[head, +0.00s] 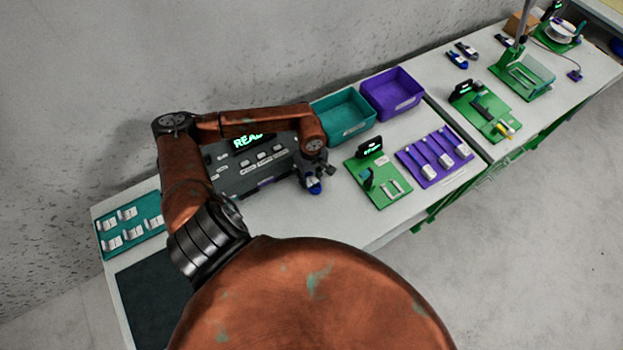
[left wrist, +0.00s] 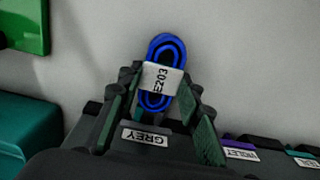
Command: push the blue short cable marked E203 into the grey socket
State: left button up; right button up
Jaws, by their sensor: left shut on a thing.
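The blue short cable (left wrist: 165,48) is a looped coil with a white tag reading E203. My left gripper (left wrist: 163,88) is shut on it, with a finger on either side of the tag. In the head view the cable (head: 314,187) shows below the left gripper, at the right end of the dark panel (head: 232,182). A label reading GREY (left wrist: 145,138), upside down, lies on the dark surface close to the fingers. The grey socket itself is not clearly seen, and I cannot tell whether the cable touches it. My right gripper is not in view.
A teal bin (head: 343,118) and a purple bin (head: 393,93) stand right of the panel. A green board (head: 378,182) and a purple rack (head: 434,156) lie on the table in front of them. A teal tray (head: 131,224) is at the left.

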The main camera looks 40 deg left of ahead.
pick_arm(q)
jog(key=shift+a, duration=0.25)
dwell(0.4)
jog(key=shift+w+a, duration=0.25)
jog(key=shift+a, duration=0.35)
jog(key=shift+a+b, duration=0.3)
jog(key=shift+b, duration=0.1)
jog(key=o, duration=1.3)
jog(key=shift+o, duration=0.2)
jog(key=shift+r, duration=0.1)
jog(key=shift+w+r+p, duration=0.1)
jog(key=shift+r+p, duration=0.85)
jog(key=shift+r, duration=0.85)
jog(key=shift+r+p, duration=0.95)
jog(key=shift+r, duration=1.15)
